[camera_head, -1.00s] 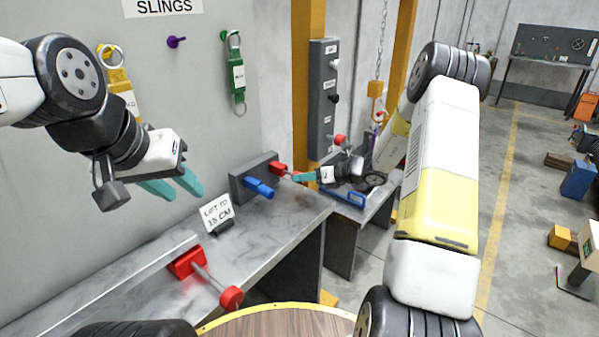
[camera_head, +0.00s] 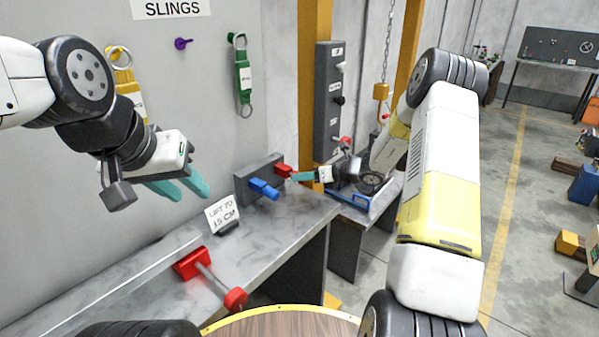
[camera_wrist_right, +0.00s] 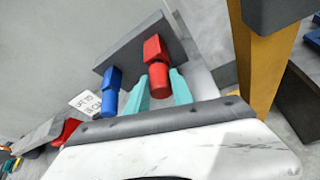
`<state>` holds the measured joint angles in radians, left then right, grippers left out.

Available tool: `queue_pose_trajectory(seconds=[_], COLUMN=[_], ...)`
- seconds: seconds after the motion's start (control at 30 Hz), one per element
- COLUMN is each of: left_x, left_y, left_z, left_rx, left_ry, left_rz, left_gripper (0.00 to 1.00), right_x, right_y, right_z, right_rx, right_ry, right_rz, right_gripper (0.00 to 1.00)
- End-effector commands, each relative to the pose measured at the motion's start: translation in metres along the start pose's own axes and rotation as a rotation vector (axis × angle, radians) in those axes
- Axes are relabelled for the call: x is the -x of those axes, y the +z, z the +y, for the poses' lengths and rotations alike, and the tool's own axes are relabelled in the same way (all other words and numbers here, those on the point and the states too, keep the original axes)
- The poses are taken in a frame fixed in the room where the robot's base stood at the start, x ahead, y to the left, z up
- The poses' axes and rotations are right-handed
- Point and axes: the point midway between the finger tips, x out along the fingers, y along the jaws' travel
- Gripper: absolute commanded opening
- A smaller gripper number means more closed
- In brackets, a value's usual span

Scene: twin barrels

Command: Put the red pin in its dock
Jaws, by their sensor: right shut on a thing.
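The red pin (camera_head: 286,172) is at the dark grey board (camera_head: 243,188) at the back of the bench. My right gripper (camera_wrist_right: 160,88) is shut on it. In the right wrist view the pin's round red part (camera_wrist_right: 159,82) sits between the teal fingers, lined up with a square red block (camera_wrist_right: 154,49) on the board. The two look touching, but I cannot tell how deep the pin sits. A blue pin (camera_head: 268,190) stands beside it on the same board. My left gripper (camera_head: 187,194) is open and empty, in front of the wall at left.
A red block with a rod and red knob (camera_head: 236,299) is on the near bench (camera_head: 272,235). A "lift to 15 cm" sign (camera_head: 222,213) stands behind it. A yellow post (camera_head: 312,60) and a dark switch panel (camera_head: 327,100) rise behind the board.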

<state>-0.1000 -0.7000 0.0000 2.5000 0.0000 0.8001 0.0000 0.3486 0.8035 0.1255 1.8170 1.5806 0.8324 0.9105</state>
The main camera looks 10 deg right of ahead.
Motion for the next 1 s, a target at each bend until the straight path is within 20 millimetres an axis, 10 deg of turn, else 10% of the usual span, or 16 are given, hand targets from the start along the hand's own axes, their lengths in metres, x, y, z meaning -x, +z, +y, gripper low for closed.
queue_pose_trajectory(seconds=[0.4, 0.43, 0.53, 1.0], left_x=[0.0, 0.0, 0.0, 0.0], left_y=[0.0, 0.0, 0.0, 0.0], left_z=[0.0, 0.0, 0.0, 0.0], left_rx=[0.0, 0.0, 0.0, 0.0], left_ry=[0.0, 0.0, 0.0, 0.0], left_rz=[0.0, 0.0, 0.0, 0.0], left_gripper=[0.36, 0.36, 0.36, 0.36], right_x=[-0.01, -0.009, -0.009, 0.009], right_y=[0.004, 0.004, 0.004, 0.005], right_z=[0.0, 0.0, 0.0, -0.001], right_rx=[0.001, 0.0, 0.0, 0.001], right_ry=[0.0, 0.0, 0.0, -0.003], right_rz=[0.0, 0.0, 0.0, 0.0], right_gripper=[0.0, 0.34, 0.53, 0.53])
